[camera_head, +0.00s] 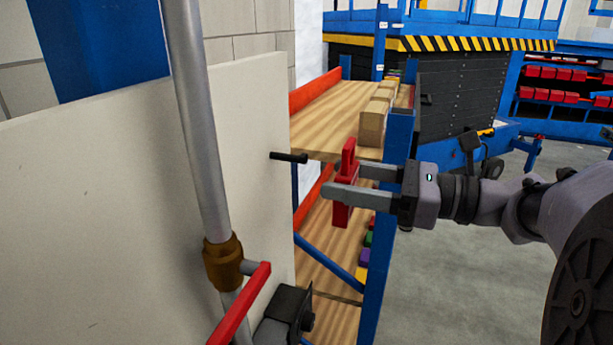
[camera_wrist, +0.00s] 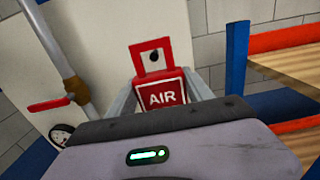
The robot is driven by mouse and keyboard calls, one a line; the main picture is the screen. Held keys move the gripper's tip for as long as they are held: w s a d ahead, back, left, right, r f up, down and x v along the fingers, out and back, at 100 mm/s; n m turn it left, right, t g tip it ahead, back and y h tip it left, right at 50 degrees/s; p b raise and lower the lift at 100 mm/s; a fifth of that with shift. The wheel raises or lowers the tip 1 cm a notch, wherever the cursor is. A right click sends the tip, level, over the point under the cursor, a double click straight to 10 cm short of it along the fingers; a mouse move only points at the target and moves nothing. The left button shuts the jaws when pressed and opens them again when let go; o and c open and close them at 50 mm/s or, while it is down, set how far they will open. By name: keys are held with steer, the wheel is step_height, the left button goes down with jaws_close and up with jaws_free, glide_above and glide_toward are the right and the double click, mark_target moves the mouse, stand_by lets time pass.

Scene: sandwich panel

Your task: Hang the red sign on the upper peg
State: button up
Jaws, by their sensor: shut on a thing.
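The red sign (camera_head: 343,214) is held upright between the two fingers of my gripper (camera_head: 346,182), in front of the white panel (camera_head: 110,200). In the wrist view the sign (camera_wrist: 160,92) reads "AIR" in white and has a square opening in its upper part. A black peg (camera_head: 289,157) sticks out of the panel, to the left of the sign in the head view, with a gap between its tip and the sign. In the wrist view the dark end of the peg (camera_wrist: 154,57) shows through the opening. A second peg is not seen.
A grey pipe (camera_head: 198,110) with a brass fitting and red lever (camera_head: 240,303) runs up the panel's front. A dark gauge (camera_head: 288,313) sits low beside it. A shelf rack (camera_head: 335,110) with wooden blocks stands behind my gripper.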

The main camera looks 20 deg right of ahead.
mark_target(273, 177)
steer(key=x, duration=0.5)
steer(key=p+x, duration=0.1)
steer(key=x, duration=0.1)
steer(key=shift+a+f, duration=0.25)
steer(key=shift+a, duration=0.1)
steer(key=shift+w+a+f, duration=0.45)
steer(key=shift+a+f, duration=0.1)
steer(key=shift+a, duration=0.1)
steer(key=o, duration=1.6)
steer(key=shift+d, duration=0.1)
